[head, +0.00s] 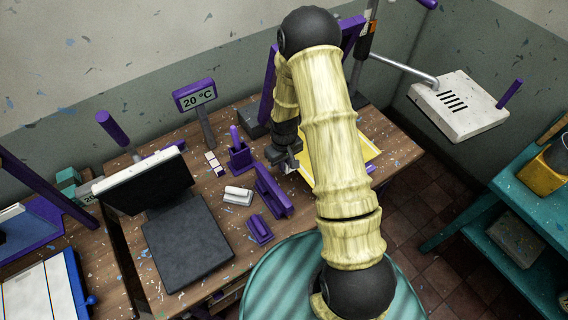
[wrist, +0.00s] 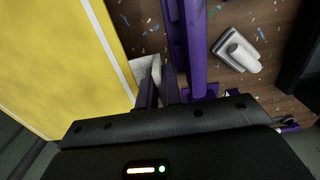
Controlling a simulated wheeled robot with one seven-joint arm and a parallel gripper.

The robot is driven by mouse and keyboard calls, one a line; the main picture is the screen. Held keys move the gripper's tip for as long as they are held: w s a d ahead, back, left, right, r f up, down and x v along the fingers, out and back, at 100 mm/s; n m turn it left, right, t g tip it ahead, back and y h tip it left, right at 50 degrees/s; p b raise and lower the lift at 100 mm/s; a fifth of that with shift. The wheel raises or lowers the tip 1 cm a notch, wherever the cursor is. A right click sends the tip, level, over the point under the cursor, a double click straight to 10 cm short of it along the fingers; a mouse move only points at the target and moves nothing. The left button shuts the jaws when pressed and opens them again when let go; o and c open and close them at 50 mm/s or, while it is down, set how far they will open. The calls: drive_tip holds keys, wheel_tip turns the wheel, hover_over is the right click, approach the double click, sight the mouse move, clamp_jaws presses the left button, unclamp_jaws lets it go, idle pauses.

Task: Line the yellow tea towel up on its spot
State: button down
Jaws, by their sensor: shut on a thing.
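The yellow tea towel (head: 368,143) lies flat on the wooden table, partly hidden behind my arm in the head view. In the wrist view the towel (wrist: 55,60) fills the left side, with a white stripe along its near edge. My gripper (head: 288,160) is at the towel's left edge. I cannot make out a marked spot for the towel.
A long purple object (head: 272,190) stands close by the gripper; it also shows in the wrist view (wrist: 192,45). A white object (head: 238,195), a purple block (head: 259,229) and a black hinged screen (head: 150,182) stand to the left. The table's right edge is near the towel.

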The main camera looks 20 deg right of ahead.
drive_tip(key=shift+r+p, duration=0.9)
drive_tip(key=shift+r, duration=0.6)
drive_tip(key=shift+w+d, duration=0.1)
